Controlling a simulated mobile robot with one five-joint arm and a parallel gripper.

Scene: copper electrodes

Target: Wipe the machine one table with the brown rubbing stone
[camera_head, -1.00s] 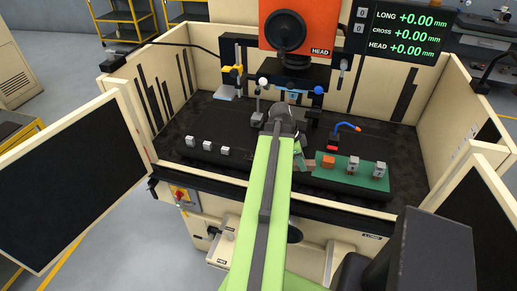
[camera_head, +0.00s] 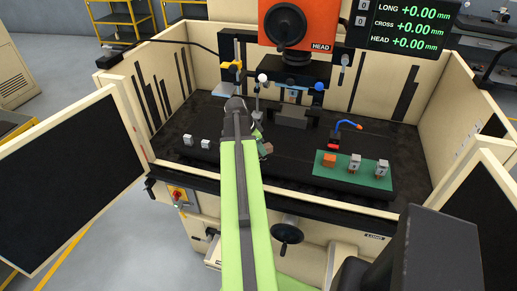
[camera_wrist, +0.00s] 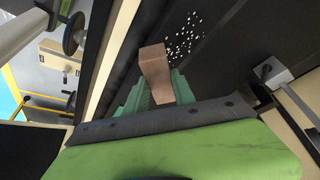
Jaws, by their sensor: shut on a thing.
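The brown rubbing stone (camera_wrist: 155,70) is held between the green fingers of my gripper (camera_wrist: 155,92) in the wrist view. In the head view the stone (camera_head: 267,150) shows just right of my arm, over the front half of the dark machine one table (camera_head: 290,170). My gripper (camera_head: 259,141) is mostly hidden behind my arm there. White specks (camera_wrist: 183,42) lie on the dark surface beyond the stone in the wrist view. I cannot tell whether the stone touches the table.
A green mat (camera_head: 347,182) on the right holds an orange block (camera_head: 329,160) and two grey blocks. Small light blocks (camera_head: 205,142) stand at the left. The orange machine head (camera_head: 297,25) and upright fixtures are behind. Side walls border the table.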

